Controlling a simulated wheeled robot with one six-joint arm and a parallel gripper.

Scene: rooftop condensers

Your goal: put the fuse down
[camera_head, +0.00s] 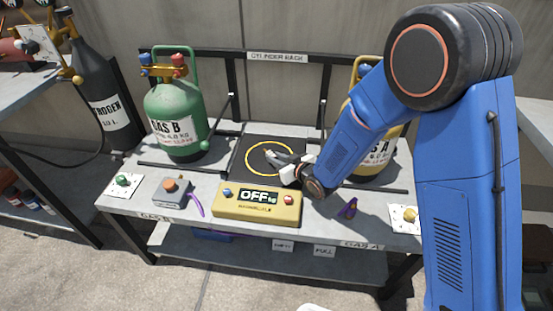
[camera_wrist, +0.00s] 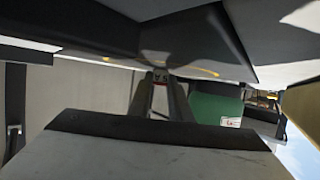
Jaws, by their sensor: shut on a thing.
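My gripper (camera_head: 276,160) hangs over the black square plate (camera_head: 240,172) with a yellow ring, at the middle of the bench. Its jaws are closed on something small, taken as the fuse. Whether the fuse touches the plate cannot be told.
A green GAS B cylinder (camera_head: 176,115) stands left of the plate; a yellow GAS A cylinder (camera_head: 378,158) stands right, partly behind my arm. In front are a yellow display box reading OFF (camera_head: 256,207), a grey box with an orange button (camera_head: 172,192) and a purple clip (camera_head: 348,208).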

